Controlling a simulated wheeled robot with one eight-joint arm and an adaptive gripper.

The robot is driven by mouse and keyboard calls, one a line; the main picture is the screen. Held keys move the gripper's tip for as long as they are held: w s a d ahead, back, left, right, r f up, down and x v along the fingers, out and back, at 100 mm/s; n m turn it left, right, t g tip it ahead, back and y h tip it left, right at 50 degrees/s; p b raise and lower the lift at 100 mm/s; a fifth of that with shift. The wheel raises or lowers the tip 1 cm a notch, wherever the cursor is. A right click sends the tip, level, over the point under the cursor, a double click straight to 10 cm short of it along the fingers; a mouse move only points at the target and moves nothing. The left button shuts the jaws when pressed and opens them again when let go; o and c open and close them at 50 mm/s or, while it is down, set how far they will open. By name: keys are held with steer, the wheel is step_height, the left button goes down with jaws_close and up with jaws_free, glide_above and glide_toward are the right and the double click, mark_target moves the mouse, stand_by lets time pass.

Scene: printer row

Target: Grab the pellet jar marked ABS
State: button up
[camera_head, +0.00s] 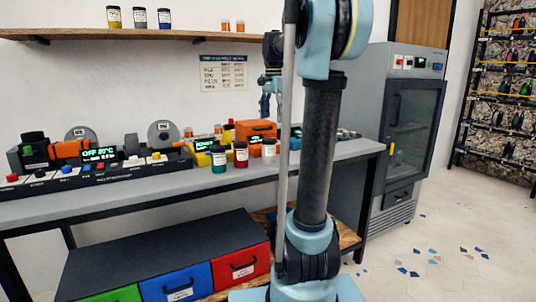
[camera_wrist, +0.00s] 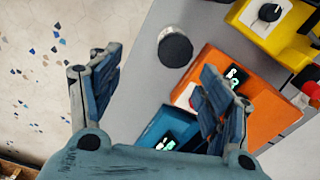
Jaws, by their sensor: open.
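My gripper (camera_wrist: 158,75) is open and empty in the wrist view. A round dark lid of a jar (camera_wrist: 175,48) shows just beyond the fingers, apart from them. In the head view my gripper (camera_head: 270,108) hangs above the white jar, partly hidden by my arm.
An orange device (camera_wrist: 262,112), a yellow device (camera_wrist: 272,22) and a blue device (camera_wrist: 165,130) crowd the bench (camera_head: 200,183) beside the jar lid. A wall shelf (camera_head: 180,34) holds more jars. A grey cabinet (camera_head: 405,110) stands right. Floor before it is open.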

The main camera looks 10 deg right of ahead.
steer(key=w+r+m, duration=0.1)
steer(key=w, duration=0.3)
glide_toward(269, 150)
steer(key=w+f, duration=0.1)
steer(key=f, duration=0.1)
steer(key=w+d+f, duration=0.1)
steer(key=w+f, duration=0.2)
steer(key=shift+d+f, duration=0.3)
steer(key=shift+d, duration=0.05)
steer(key=f, duration=0.1)
steer(key=a+f, duration=0.1)
steer(key=f, duration=0.2)
steer(key=shift+s+a+f, duration=0.1)
steer(key=shift+s+a, duration=0.05)
steer(key=shift+s, duration=0.25)
steer(key=shift+f, duration=0.55)
steer(key=c, duration=1.3)
